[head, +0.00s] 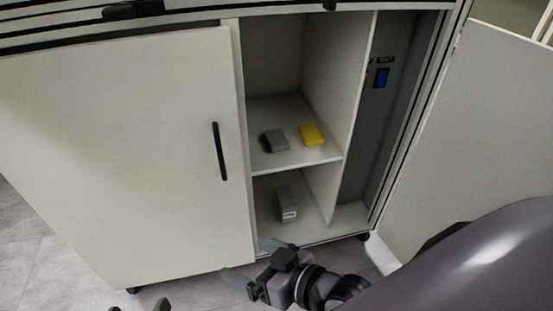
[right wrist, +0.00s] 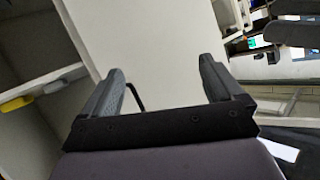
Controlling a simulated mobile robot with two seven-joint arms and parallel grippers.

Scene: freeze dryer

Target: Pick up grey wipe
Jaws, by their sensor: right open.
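The grey wipe (head: 275,140) is a small dark-grey folded pad on the upper shelf inside the open cabinet, left of the yellow wipe (head: 312,135). My right gripper (head: 256,264) is low in front of the cabinet, below and apart from the shelf. Its fingers are spread and empty, which the right wrist view also shows (right wrist: 162,68). In that view the yellow wipe (right wrist: 17,103) is at the left edge, with a grey shape beside it that may be the grey wipe. Only dark tips, perhaps of my left gripper (head: 137,308), show at the head view's bottom edge.
A grey box (head: 286,204) stands in the lower compartment. The left cabinet door (head: 130,150) with a black handle is shut; the right door (head: 475,130) stands open. A partition (head: 345,100) bounds the shelf on the right. Space above the shelf is free.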

